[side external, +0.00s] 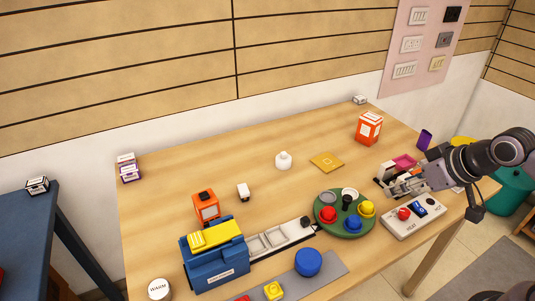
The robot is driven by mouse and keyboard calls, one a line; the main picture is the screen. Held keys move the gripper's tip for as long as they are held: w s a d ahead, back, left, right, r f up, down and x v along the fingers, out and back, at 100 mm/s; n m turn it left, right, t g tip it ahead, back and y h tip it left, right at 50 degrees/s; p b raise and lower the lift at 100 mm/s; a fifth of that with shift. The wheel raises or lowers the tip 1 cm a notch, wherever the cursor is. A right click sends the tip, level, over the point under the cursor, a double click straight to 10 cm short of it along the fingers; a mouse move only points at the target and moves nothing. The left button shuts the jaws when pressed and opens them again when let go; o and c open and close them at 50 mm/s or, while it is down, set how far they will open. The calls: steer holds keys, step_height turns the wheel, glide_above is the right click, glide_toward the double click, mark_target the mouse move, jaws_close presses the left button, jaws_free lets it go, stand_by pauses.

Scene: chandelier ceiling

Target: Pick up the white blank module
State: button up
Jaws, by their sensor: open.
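My gripper (402,186) is open at the right side of the table, low over a small group of parts. A pink piece (404,161) lies beside its fingers, and small white and dark pieces are there too, partly hidden by the fingers. I cannot tell which of these is the white blank module. A small white block with a dark end (243,191) stands alone left of the table's middle. I cannot tell whether anything is between the fingers.
A control box (414,216) with a red button lies just in front of my gripper. A green round tray (336,225) with coloured knobs is to its left. An orange box (369,128) and a purple piece (425,139) stand behind.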

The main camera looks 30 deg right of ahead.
steer(key=w+a+r, duration=0.3)
steer(key=w, duration=0.4)
steer(key=m+g, duration=0.2)
steer(key=g, duration=0.1)
glide_above(243, 189)
steer(key=s, duration=0.4)
step_height(243, 189, down, 11)
steer(key=shift+h, duration=0.3)
steer(key=x, duration=0.5)
steer(key=shift+w, duration=0.1)
steer(key=shift+a+x, duration=0.2)
steer(key=shift+x, duration=2.4)
steer(key=shift+w, duration=0.1)
jaws_close()
